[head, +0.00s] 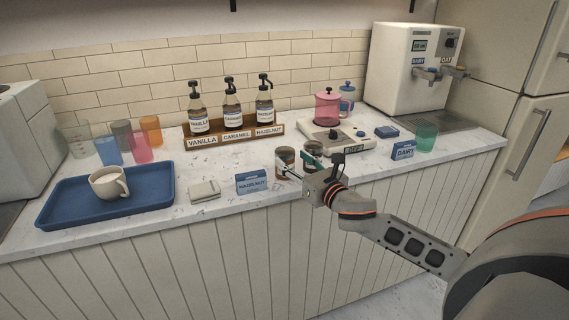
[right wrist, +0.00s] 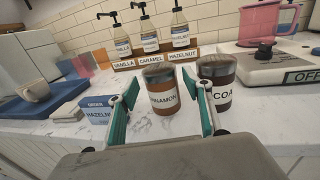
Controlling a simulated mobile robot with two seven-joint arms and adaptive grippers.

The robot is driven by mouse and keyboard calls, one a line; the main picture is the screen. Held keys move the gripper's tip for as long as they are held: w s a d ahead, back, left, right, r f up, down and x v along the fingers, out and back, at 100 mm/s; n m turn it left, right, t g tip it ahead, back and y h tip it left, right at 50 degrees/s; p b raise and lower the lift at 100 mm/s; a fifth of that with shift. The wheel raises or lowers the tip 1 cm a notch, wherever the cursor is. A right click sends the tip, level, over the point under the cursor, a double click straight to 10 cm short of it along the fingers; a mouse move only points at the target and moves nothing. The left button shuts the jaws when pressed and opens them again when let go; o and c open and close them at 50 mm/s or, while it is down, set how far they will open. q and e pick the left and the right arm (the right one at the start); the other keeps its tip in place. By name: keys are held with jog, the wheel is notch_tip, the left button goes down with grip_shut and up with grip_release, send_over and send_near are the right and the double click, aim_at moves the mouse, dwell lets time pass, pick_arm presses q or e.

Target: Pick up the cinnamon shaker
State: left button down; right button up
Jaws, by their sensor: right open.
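The cinnamon shaker (right wrist: 162,97) is a brown jar with a white label reading part of "CINNAMON". It stands upright on the white marble counter, and in the head view (head: 286,160) it is left of a second jar. My right gripper (right wrist: 158,88) is open, with its teal-lined fingers on either side of the cinnamon shaker in the right wrist view. I cannot tell whether a finger touches it. In the head view my right gripper (head: 300,170) is in front of the jars and partly covers them. My left gripper is not in view.
A dark cocoa jar (right wrist: 220,88) stands close to the right of the right finger. A blue hazelnut order card (head: 254,182) stands to the left. A blue tray (head: 60,205) with a cup (head: 108,183) is at the left.

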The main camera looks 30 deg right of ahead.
aim_at(285, 150)
jog(key=shift+w+r, duration=0.2)
jog(key=shift+w, duration=2.35)
jog(key=c, duration=1)
